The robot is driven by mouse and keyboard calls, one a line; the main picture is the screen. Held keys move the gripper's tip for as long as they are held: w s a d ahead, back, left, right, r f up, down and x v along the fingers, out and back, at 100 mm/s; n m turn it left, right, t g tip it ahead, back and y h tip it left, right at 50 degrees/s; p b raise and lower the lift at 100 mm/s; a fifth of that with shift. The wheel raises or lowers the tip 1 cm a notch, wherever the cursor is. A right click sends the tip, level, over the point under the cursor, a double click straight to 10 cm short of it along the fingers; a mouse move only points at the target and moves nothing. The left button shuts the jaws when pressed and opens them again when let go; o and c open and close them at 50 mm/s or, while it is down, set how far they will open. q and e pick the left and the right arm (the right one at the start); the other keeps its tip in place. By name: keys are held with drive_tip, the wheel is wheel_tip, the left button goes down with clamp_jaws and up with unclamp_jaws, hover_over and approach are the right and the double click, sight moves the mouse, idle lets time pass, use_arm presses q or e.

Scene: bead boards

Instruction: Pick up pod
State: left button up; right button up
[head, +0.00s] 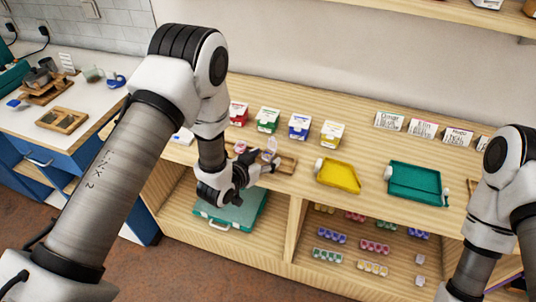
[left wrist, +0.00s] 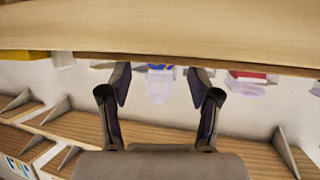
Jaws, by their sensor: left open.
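A small clear pod (head: 270,147) stands at the wooden tray (head: 288,164) on the worktop, just beyond my left gripper. My left gripper (head: 264,166) is low over the worktop's front edge and points towards it. In the left wrist view, a pale translucent thing (left wrist: 160,90), likely this pod, shows between the two spread fingertips of my left gripper (left wrist: 160,75). I see a gap on each side of it. A pinkish small container (head: 240,147) sits to the left, partly hidden by my arm. My right arm is at the right edge; its gripper is out of frame.
Red (head: 238,113), green (head: 268,119), blue (head: 299,126) and yellow (head: 332,133) boxes stand behind. A yellow tray (head: 338,175) and a teal tray (head: 414,183) lie to the right. A teal case (head: 232,216) and several coloured pod strips (head: 375,247) are on the shelf below.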

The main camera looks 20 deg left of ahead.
use_arm(q)
drive_tip(key=c, duration=1)
drive_tip(key=shift+w, duration=0.1)
